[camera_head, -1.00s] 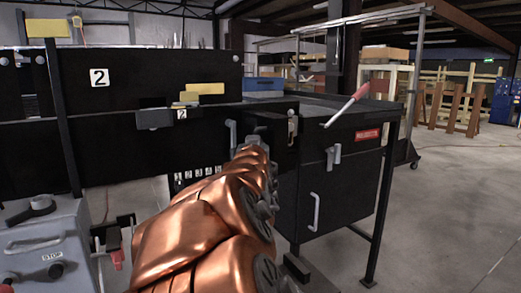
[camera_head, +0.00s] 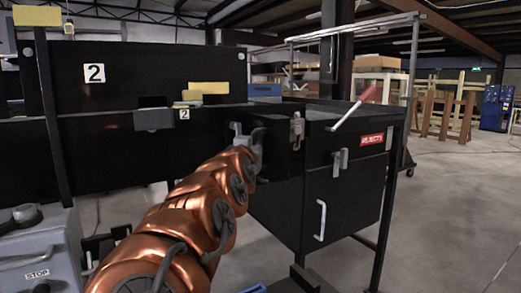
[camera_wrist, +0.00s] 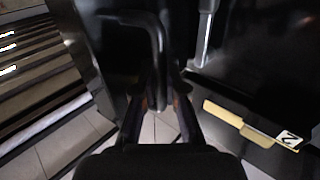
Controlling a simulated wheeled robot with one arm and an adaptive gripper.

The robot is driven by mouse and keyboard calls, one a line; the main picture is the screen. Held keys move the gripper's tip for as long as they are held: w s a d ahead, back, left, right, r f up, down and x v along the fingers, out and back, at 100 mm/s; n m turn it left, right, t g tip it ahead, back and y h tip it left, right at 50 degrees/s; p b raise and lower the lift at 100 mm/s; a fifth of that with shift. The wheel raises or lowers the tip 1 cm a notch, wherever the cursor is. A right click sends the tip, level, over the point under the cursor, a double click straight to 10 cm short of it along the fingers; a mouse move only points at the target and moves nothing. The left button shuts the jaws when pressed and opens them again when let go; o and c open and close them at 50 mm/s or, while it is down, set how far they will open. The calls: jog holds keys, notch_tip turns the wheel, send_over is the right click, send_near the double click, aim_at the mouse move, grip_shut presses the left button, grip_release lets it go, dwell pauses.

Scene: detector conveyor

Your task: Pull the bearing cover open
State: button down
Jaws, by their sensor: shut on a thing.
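The bearing cover seems to be the small black panel (camera_head: 277,138) beside my gripper in the head view; its edges blend into the dark machine. In the head view my gripper (camera_head: 250,150) is partly hidden by my copper-coloured arm. I cannot tell how far the cover stands open.
A black cabinet (camera_head: 345,195) with a red-handled lever (camera_head: 352,110) stands right of my gripper. A grey control box (camera_head: 38,250) is at lower left. The wrist view shows conveyor rollers (camera_wrist: 35,70) at left and a yellow tag (camera_wrist: 235,122).

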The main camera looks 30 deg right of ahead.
jog(key=shift+w+a, duration=0.1)
jog(key=c, duration=1.2)
grip_release()
